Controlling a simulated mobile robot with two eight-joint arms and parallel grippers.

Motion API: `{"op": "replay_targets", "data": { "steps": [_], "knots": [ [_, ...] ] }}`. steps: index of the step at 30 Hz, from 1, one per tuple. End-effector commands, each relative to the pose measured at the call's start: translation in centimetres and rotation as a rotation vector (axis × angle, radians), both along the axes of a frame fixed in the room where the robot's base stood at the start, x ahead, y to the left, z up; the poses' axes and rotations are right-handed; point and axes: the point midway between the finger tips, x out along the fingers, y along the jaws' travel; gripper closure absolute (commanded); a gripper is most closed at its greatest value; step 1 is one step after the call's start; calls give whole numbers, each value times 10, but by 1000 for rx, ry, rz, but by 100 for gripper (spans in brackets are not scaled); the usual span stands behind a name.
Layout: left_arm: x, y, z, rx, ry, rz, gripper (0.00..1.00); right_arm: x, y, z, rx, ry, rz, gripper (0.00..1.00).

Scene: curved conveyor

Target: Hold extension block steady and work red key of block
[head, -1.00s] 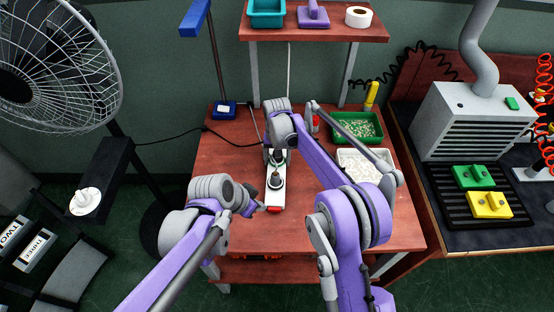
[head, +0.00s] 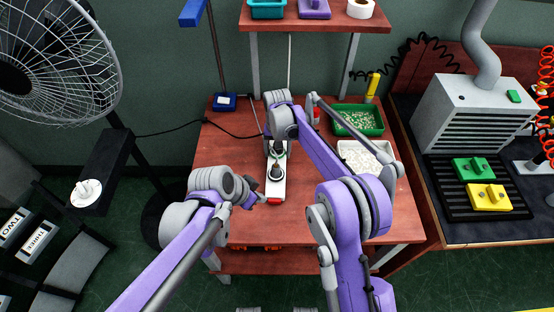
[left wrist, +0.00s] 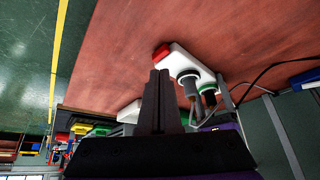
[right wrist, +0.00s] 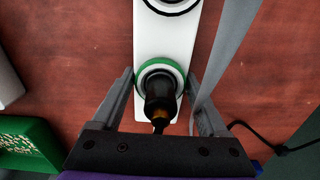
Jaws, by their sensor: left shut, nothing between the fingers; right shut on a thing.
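The extension block (head: 274,186) is a long white strip lying on the red-brown table, with dark plugs in round sockets. Its red key (head: 275,200) is at the near end, and also shows in the left wrist view (left wrist: 161,51). My left gripper (head: 262,200) is shut and empty, just left of the key end. In the left wrist view its fingertips (left wrist: 160,73) appear close to the key; contact cannot be told. My right gripper (right wrist: 160,77) is shut across the block's sides, around a green-ringed socket (right wrist: 160,68) with a black plug. The arm partly hides the block's far end.
A green bin (head: 358,121) and a white tray (head: 364,158) stand right of the block. A blue lamp base (head: 224,102) stands at the back left, with a black cable crossing the table. A fan (head: 52,75) stands at far left. The table's front is clear.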

Motion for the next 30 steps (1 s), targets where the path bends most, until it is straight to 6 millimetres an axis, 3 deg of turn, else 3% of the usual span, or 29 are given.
{"op": "replay_targets", "data": {
  "steps": [15,30],
  "knots": [
    [-69,-1,-4,184,-343,-530,100,0,0,0,0,0,0,100],
    [-75,-1,-5,211,-385,-590,100,0,0,0,0,0,0,100]
  ]
}}
